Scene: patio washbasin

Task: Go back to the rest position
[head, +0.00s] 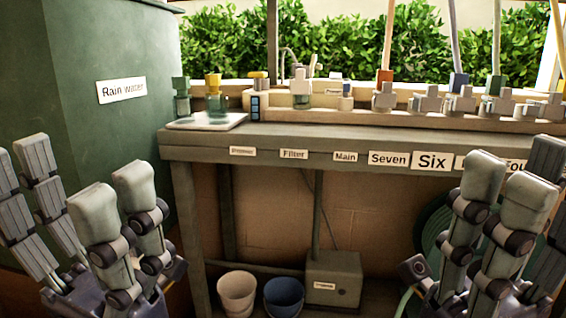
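My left gripper (72,178) is at the lower left, in front of the green rain water tank (115,125). Its fingers point up and stand apart with nothing between them. My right gripper (526,172) is at the lower right, in front of the bench's right part. Its fingers also point up, with a gap between the two sides and no held object visible. The right edge of the picture cuts off part of it. Both grippers are near the camera and appear clear of the bench.
A green bench (270,147) with labels runs across the middle. Several valves, including a yellow-topped one (214,84), line its back. A pale board (207,121) lies at its left end. A cream bucket (237,292), a blue bucket (284,294) and a grey box (333,272) stand below.

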